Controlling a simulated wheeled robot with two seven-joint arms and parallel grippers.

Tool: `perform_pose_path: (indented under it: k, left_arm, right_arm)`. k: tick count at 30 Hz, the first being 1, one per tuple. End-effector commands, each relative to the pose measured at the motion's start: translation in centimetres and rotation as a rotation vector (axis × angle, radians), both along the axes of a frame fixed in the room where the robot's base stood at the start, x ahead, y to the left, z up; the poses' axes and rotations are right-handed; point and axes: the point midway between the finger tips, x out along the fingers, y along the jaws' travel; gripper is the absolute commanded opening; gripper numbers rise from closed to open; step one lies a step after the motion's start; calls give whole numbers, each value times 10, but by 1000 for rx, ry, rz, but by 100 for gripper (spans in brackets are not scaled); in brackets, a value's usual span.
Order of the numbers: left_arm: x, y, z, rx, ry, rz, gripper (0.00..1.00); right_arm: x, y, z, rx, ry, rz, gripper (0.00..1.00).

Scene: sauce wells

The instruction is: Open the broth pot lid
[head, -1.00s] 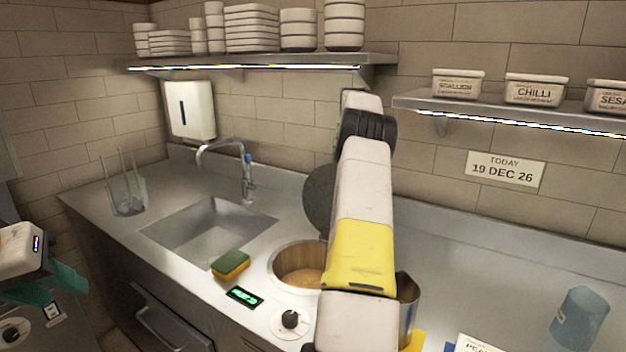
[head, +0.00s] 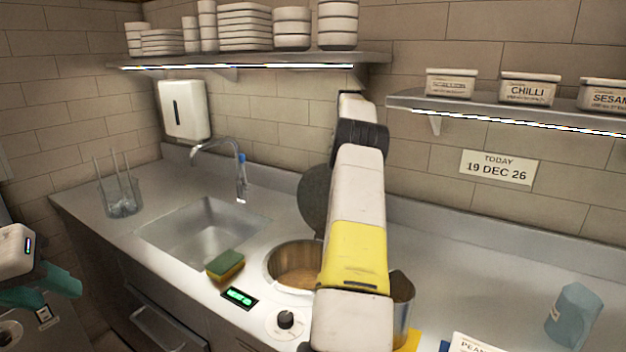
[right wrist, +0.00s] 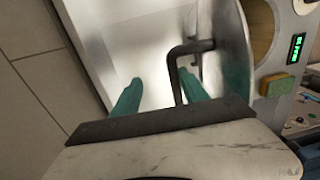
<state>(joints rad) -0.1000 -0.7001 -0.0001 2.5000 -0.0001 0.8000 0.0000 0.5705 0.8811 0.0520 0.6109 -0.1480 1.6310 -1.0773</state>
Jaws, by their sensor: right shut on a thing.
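The broth pot (head: 274,262) is a round well set in the counter. Its mouth is uncovered and tan broth shows inside. The dark round lid (head: 313,198) stands steeply tilted at the pot's back right, partly hidden behind my right arm. In the right wrist view the lid (right wrist: 236,50) is at the upper right, with its bent dark handle (right wrist: 173,66). My right gripper (right wrist: 158,90) has its teal fingers around the handle and is shut on it. It is hidden in the head view. My left gripper (head: 42,288) is open and empty at the left edge, far from the pot.
A green-yellow sponge (head: 225,266) lies between the sink (head: 205,232) and the pot. A dial (head: 286,319) and a green display (head: 239,297) are in front. A metal container (head: 402,305) stands right of the pot, partly behind my arm.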

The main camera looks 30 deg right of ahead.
Motion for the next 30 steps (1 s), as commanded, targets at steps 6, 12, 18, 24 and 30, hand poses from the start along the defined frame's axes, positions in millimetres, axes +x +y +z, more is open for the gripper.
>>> perform_pose_path:
  k: [6,12,18,24,30]
  left_arm:
    - [0,0,0,0,0,0,36]
    - [0,0,0,0,0,0,36]
    - [0,0,0,0,0,0,36]
    - [0,0,0,0,0,0,36]
    - [0,0,0,0,0,0,36]
  right_arm:
    - [1,-3,2,-9,-8,-3,34]
    - [2,-2,8,-10,-11,-2,34]
    - [1,-3,25,-11,-12,-3,34]
    - [0,-3,38,-10,-8,-4,34]
    - [-5,3,39,-3,-2,-1,34]
